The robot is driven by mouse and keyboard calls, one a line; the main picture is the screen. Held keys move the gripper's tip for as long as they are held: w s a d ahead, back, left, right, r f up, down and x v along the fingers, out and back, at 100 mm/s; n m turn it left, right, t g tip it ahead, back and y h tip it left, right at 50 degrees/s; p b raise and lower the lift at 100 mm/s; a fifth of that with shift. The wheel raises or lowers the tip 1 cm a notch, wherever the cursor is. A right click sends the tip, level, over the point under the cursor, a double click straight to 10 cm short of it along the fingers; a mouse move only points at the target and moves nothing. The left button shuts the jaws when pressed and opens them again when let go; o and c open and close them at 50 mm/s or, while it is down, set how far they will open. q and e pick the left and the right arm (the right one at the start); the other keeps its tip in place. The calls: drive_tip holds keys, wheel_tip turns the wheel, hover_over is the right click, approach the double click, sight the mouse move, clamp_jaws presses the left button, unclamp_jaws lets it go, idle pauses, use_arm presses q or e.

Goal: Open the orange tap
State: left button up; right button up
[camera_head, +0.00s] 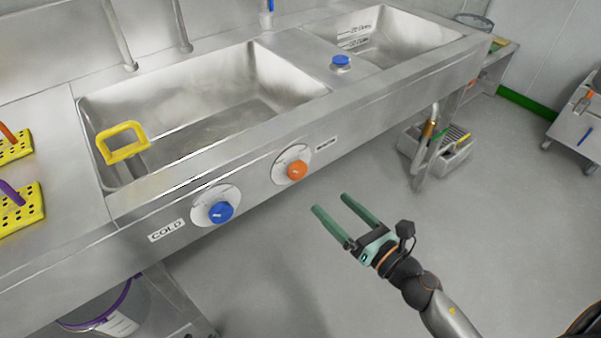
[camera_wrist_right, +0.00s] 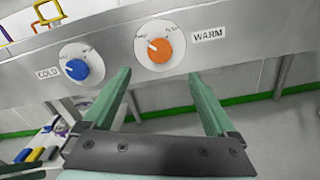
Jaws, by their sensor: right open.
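The orange tap (camera_head: 297,170) is a round knob on a white dial on the sink's front panel, beside a label. In the right wrist view the orange tap (camera_wrist_right: 160,50) sits ahead of my fingers, near the middle between them, with a WARM label to its right. My right gripper (camera_head: 330,203) is open and empty, in front of the panel and apart from the knob, to its lower right in the head view. It also shows in the right wrist view (camera_wrist_right: 160,75) with both green fingers spread. My left gripper is not in view.
A blue knob (camera_head: 221,212) marked COLD is left of the orange one. The steel sink (camera_head: 290,90) has two basins, with a yellow handled item (camera_head: 123,155) at the left one. A grey crate (camera_head: 455,150) stands on the floor.

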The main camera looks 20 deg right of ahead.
sight(300, 173)
drive_tip(key=p+x, duration=0.2)
drive_tip(key=x, duration=0.9)
drive_tip(key=shift+w+a, duration=0.15)
drive_tip(key=shift+w, duration=0.25)
drive_tip(key=shift+c, duration=0.4)
drive_tip(key=c, duration=1.3)
